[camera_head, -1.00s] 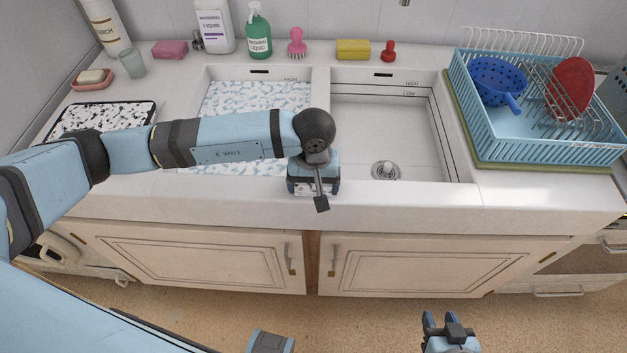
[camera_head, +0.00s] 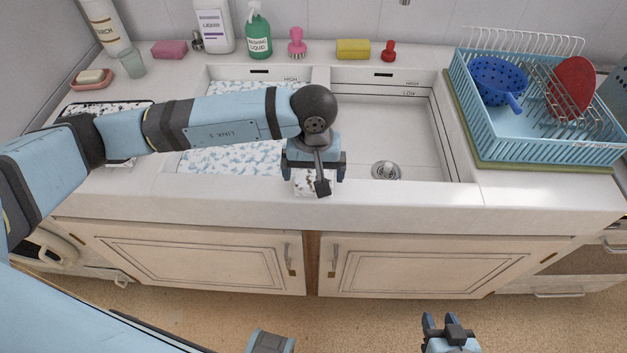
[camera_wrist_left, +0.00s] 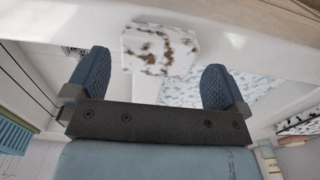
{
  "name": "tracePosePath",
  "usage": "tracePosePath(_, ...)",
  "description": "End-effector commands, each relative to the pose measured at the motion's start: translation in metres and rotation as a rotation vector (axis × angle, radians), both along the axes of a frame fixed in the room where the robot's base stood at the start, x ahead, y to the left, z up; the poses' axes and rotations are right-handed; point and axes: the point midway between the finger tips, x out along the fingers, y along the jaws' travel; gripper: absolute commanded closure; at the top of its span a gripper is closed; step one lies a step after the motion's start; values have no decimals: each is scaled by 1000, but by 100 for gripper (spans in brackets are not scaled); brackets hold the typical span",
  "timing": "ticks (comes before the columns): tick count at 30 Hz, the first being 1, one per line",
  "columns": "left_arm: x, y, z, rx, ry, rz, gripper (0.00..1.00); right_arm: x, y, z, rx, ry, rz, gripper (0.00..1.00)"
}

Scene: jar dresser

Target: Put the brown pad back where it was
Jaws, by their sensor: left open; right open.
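A small pad (camera_head: 307,186), mostly white with brown patches like foam over brown, lies by the sink's front rim near the divider. I take it for the brown pad. It also shows in the left wrist view (camera_wrist_left: 158,50), beyond and between the fingertips. My left gripper (camera_head: 315,175) is open above it, its fingers apart on either side; the wrist view shows no finger touching it. The gripper partly hides the pad in the head view. My right gripper (camera_head: 440,320) is open and empty, low in front of the cabinets.
The left basin (camera_head: 225,160) holds foamy water; the right basin (camera_head: 400,135) is empty. A blue dish rack (camera_head: 540,145) stands at the right. A pink sponge (camera_head: 169,50), yellow sponge (camera_head: 353,50), brush (camera_head: 297,43) and bottles line the back. A foam-speckled tray (camera_head: 75,108) lies left.

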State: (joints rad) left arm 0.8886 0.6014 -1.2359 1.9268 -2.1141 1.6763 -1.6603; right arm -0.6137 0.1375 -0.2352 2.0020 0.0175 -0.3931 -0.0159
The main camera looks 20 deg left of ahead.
Motion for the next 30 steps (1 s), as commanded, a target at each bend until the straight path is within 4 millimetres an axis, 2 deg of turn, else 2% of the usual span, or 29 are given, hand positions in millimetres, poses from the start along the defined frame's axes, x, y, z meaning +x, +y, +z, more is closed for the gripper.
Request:
tracePosePath(6,1,0,46,-1,-4,-1,0,0,0,-7,4,6,-2,57)
tracePosePath(12,1,0,71,1,-2,-1,0,1,1,-8,6,11,-4,57)
tracePosePath(17,0,0,77,0,0,0,0,1,1,-7,7,10,-5,57)
tracePosePath(30,0,-1,76,-2,1,0,0,2,1,-6,8,7,-7,57)
